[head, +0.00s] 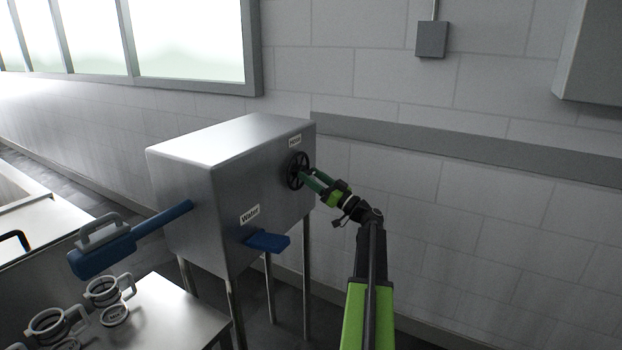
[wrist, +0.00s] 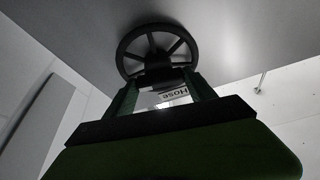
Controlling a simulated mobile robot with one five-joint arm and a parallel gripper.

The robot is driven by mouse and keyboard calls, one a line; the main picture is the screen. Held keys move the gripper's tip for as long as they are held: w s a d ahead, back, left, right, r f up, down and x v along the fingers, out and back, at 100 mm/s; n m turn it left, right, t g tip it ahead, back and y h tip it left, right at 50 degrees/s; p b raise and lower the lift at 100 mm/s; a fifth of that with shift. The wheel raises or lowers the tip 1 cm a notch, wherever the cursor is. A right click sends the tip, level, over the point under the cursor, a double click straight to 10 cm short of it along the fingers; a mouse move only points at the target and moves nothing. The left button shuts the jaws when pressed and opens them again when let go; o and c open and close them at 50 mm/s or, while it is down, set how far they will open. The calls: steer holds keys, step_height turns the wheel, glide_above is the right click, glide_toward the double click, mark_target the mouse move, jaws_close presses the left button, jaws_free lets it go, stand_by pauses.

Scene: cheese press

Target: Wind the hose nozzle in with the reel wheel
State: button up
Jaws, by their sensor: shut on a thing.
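The reel wheel (head: 297,171) is a dark spoked wheel on the right face of a metal cabinet, below a small label. My gripper (head: 306,176) reaches the wheel from the right. In the wrist view its two fingers (wrist: 165,84) are shut on the wheel's near part. The hose nozzle (head: 101,261) appears to be the blue piece with a grey handle at the left, joined to the cabinet by a blue hose (head: 162,219).
The metal cabinet (head: 190,200) stands on thin legs. A blue lever (head: 268,242) sticks out below its "Water" label (head: 249,214). A steel table (head: 170,315) with several handled moulds (head: 103,290) is at lower left. A wall lies behind; the floor right of the cabinet looks clear.

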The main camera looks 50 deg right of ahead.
steer(key=o, duration=1.4)
steer(key=shift+s, duration=0.1)
steer(key=b+v, duration=0.6)
steer(key=v, duration=1.1)
steer(key=shift+s+f+b, duration=0.1)
steer(key=shift+f+b, duration=0.05)
steer(key=shift+b, duration=0.2)
